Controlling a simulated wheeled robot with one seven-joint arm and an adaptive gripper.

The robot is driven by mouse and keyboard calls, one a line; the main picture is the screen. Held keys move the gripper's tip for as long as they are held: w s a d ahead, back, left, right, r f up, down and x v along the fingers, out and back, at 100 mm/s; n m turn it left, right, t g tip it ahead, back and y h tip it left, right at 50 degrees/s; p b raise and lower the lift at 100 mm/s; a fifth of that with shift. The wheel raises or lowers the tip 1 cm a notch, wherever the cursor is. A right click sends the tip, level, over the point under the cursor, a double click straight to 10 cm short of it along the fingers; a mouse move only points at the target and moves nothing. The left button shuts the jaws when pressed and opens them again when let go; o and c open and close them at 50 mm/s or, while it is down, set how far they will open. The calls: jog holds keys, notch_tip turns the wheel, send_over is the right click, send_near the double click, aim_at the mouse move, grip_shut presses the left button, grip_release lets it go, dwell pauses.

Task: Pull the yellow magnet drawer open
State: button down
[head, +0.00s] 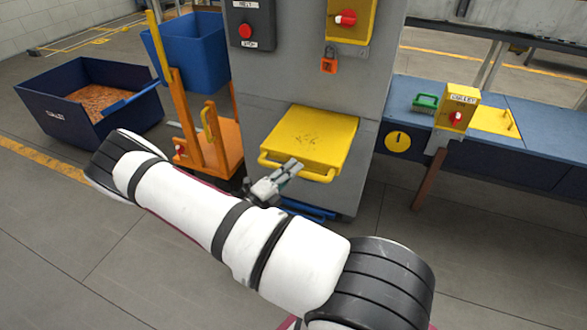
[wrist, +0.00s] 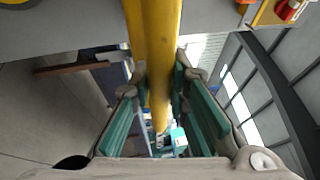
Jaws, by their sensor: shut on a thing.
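The yellow magnet drawer (head: 312,136) sits low in the front of the grey cabinet, with small dark bits on its top. It stands out from the cabinet face; how far it is open I cannot tell. A yellow bar handle (head: 318,177) runs along its front edge. My gripper (head: 293,166) is at the middle of this handle, partly covering it. In the wrist view the handle (wrist: 161,50) runs between the green-padded fingers of my gripper (wrist: 160,95), which are shut on it.
An orange cart (head: 205,140) and a blue bin of copper-coloured scrap (head: 90,100) stand to the left. A blue conveyor table (head: 530,150) with a yellow switch box (head: 457,108) is to the right. An orange padlock (head: 329,63) hangs above the drawer.

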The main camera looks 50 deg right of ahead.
jog(key=c, duration=1.5)
grip_release()
jog(key=shift+c, duration=0.2)
jog(key=a+f, duration=0.2)
jog(key=a, duration=1)
jog(key=shift+w+f, duration=0.1)
jog(key=shift+d, duration=0.1)
